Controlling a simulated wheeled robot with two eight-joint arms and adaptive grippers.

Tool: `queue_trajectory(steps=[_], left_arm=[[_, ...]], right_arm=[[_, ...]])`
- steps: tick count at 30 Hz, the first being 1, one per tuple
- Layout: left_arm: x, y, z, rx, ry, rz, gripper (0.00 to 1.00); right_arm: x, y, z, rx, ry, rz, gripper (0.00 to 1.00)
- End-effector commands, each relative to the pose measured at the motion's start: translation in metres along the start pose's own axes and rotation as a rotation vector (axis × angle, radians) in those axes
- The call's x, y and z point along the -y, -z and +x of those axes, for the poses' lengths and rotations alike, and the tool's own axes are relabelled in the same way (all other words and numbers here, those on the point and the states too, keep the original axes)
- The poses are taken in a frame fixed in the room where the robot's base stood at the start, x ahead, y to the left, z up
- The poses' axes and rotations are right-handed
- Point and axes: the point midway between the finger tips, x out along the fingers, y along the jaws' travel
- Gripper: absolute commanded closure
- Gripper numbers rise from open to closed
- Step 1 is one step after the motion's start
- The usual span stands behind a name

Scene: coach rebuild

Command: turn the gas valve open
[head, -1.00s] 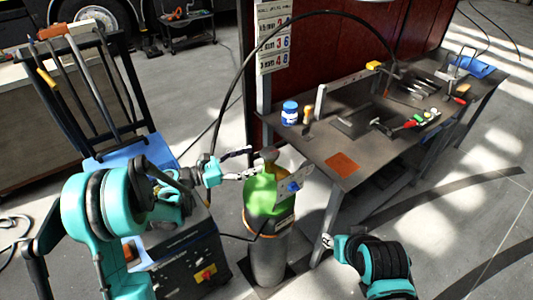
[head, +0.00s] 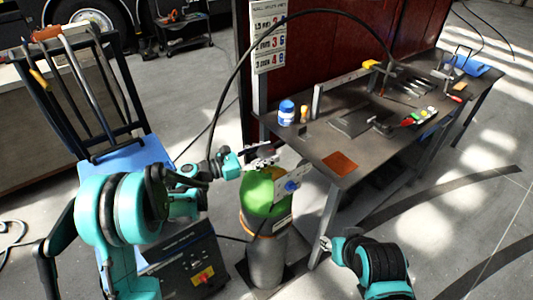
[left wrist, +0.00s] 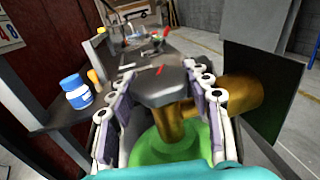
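The gas cylinder (head: 268,262) stands upright with a green shoulder, which also shows in the left wrist view (left wrist: 152,150). In the left wrist view its valve has a dark grey knob (left wrist: 160,88) on a brass body (left wrist: 178,122). My left gripper (head: 262,158) is at the cylinder top and hides most of the valve in the head view. In the left wrist view its open fingers (left wrist: 160,72) stand on either side of the knob. I cannot tell whether they touch it. My right gripper (head: 326,243) is low beside the bench leg, small and unclear.
A metal workbench (head: 310,148) with a blue-lidded jar (head: 286,113) and several tools stands right of the cylinder. A welding machine (head: 190,262) stands at its left. A black hose (head: 232,85) arches above. A chair-like blue rack (head: 125,155) is at the left.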

Motion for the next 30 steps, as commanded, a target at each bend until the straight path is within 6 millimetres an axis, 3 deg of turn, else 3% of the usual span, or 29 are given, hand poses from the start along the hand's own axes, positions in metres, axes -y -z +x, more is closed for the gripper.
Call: queue_trajectory(steps=[14, 30], left_arm=[[0.001, 0.001, 0.0, 0.001, -0.088, 0.0, 0.8], [0.003, 0.001, 0.002, 0.001, -0.548, 0.0, 0.8]], right_arm=[[0.0, -0.002, 0.003, 0.0, 0.0, 0.0, 0.6], [0.0, -0.009, 0.013, 0.0, 0.0, 0.0, 0.6]])
